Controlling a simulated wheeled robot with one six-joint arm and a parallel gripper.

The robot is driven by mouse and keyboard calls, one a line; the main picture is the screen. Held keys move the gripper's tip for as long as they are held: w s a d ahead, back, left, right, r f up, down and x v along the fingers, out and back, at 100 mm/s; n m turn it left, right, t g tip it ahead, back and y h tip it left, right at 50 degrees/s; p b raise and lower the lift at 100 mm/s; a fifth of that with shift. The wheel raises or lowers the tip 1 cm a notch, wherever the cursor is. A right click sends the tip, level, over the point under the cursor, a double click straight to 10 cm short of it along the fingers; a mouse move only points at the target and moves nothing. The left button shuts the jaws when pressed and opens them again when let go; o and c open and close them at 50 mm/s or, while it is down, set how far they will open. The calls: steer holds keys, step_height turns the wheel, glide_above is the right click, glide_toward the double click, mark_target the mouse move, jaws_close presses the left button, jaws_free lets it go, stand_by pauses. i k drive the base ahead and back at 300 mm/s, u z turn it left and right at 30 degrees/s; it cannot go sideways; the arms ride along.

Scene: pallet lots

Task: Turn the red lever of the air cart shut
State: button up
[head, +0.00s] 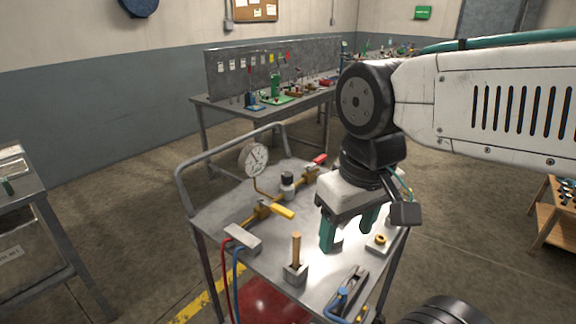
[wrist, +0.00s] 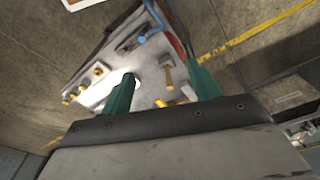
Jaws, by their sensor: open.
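The air cart (head: 222,208) is a grey metal trolley with a yellow-brown pipe (head: 248,218) running across its top. The red lever (head: 320,159) is at the far end of this pipe and seems roughly in line with it; its exact angle is hard to tell. A yellow lever (head: 283,211) sits nearer on the pipe. My gripper (head: 350,232) hangs open and empty over the right side of the cart, nearer than the red lever and to its right. In the wrist view its green fingers (wrist: 163,90) are apart; I cannot make out the red lever there.
A pressure gauge (head: 254,159) and a black knob (head: 288,178) stand up from the pipe. A wooden peg (head: 296,248) stands in a block near the front. A blue-handled tool (head: 345,296) lies at the front right. A workbench (head: 205,100) stands behind the cart.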

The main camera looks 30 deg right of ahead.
mark_target(322, 157)
steer(key=k, duration=0.5)
steer(key=z, duration=2.2)
steer(key=i, duration=1.65)
steer(key=u, duration=2.35)
